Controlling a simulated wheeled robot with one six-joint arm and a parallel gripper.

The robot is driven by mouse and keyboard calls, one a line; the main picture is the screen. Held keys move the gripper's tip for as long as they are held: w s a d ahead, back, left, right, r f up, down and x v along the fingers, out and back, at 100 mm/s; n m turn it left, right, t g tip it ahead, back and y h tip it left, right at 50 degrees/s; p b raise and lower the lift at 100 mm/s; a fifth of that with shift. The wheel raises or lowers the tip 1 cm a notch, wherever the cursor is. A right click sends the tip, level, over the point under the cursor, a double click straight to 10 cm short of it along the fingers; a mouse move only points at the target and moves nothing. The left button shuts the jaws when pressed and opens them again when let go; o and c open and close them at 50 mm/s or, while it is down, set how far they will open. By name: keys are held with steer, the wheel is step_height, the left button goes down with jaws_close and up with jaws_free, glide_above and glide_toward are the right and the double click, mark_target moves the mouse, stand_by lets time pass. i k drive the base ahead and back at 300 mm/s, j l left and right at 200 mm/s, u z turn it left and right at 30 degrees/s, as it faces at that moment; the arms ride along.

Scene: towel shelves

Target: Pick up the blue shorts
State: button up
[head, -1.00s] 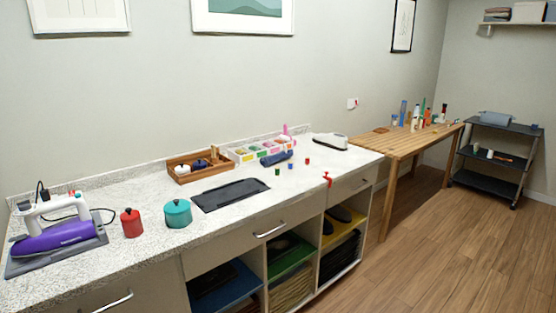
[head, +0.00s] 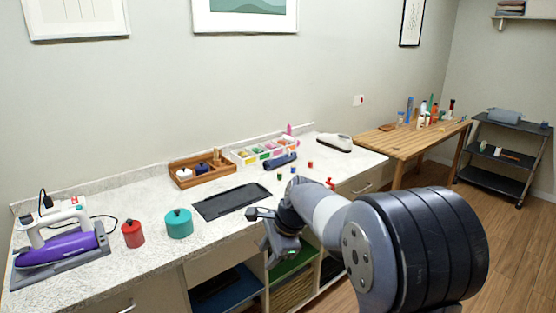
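I cannot make out any blue shorts for certain. A blue flat item (head: 226,291) lies in the open left compartment under the counter, partly in shadow; I cannot tell whether it is cloth or a tray. A dark blue rolled item (head: 281,161) lies at the back of the counter. My gripper (head: 262,232) is in front of the counter's front edge, right of and below the black tray (head: 232,201) in the picture. It holds nothing that I can see. Its fingers are small and seen at an angle, so their opening is unclear. My arm hides part of the right compartments.
A purple iron (head: 58,245), a red pot (head: 132,234) and a teal pot (head: 179,223) stand on the left of the counter (head: 150,198). A wooden box (head: 205,171) is at the back. A wooden table (head: 400,138) and dark cart (head: 500,160) stand at right.

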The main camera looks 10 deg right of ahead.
mark_target(268, 164)
steer(key=i+l+u, duration=0.15)
steer(key=i+l, duration=0.4)
steer(key=i+l+u, duration=0.15)
steer(key=i+l, duration=0.45)
steer(key=i+l+u, duration=0.15)
steer(key=i+l, duration=0.55)
steer(key=i+l+u, duration=0.15)
steer(key=i+l, duration=0.4)
steer(key=l, duration=0.15)
